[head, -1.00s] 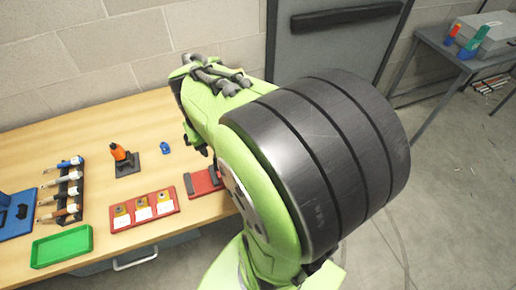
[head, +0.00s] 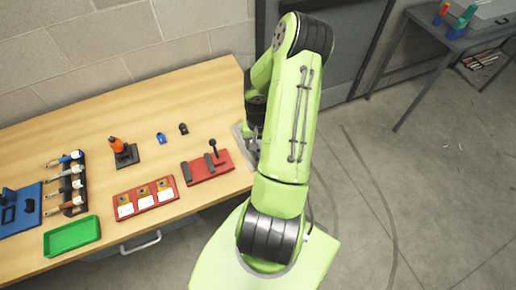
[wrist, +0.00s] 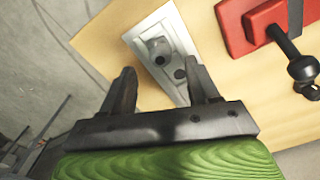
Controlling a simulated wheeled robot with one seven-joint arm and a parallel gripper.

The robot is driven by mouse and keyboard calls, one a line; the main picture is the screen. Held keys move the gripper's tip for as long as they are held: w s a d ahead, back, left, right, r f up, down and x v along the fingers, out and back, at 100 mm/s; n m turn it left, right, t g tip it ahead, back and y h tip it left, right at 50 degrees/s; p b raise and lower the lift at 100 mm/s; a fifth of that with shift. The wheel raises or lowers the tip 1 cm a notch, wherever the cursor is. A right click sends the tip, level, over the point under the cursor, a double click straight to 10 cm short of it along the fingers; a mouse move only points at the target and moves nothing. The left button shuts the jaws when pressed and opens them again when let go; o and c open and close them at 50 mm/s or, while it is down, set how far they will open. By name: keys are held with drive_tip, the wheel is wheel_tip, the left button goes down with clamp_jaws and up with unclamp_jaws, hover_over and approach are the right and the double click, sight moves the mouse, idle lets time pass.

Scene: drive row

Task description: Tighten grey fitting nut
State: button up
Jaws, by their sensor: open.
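A light grey metal plate (wrist: 138,35) lies at the corner of the wooden bench, between and beyond my finger tips in the wrist view. A grey rounded fitting (wrist: 157,47) stands on it, with small dark round parts by it; I cannot tell which part is the nut. My gripper (wrist: 160,78) is open and empty, its two dark fingers apart, pointing at the plate. In the head view the plate's edge (head: 237,131) shows beside my arm, which hides most of the fitting and the gripper.
A red base with a black lever (head: 208,167) lies just left of the plate; it also shows in the wrist view (wrist: 262,25). Open floor lies right of the bench.

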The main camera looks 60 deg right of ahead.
sight(258, 151)
wheel_tip(258, 151, down, 4)
drive_tip(key=c, duration=1.1)
drive_tip(key=shift+o, duration=0.2)
drive_tip(key=shift+m+b, duration=0.3)
drive_tip(key=shift+m, duration=0.2)
drive_tip(key=shift+m+b, duration=0.7)
drive_tip(key=shift+m, duration=0.3)
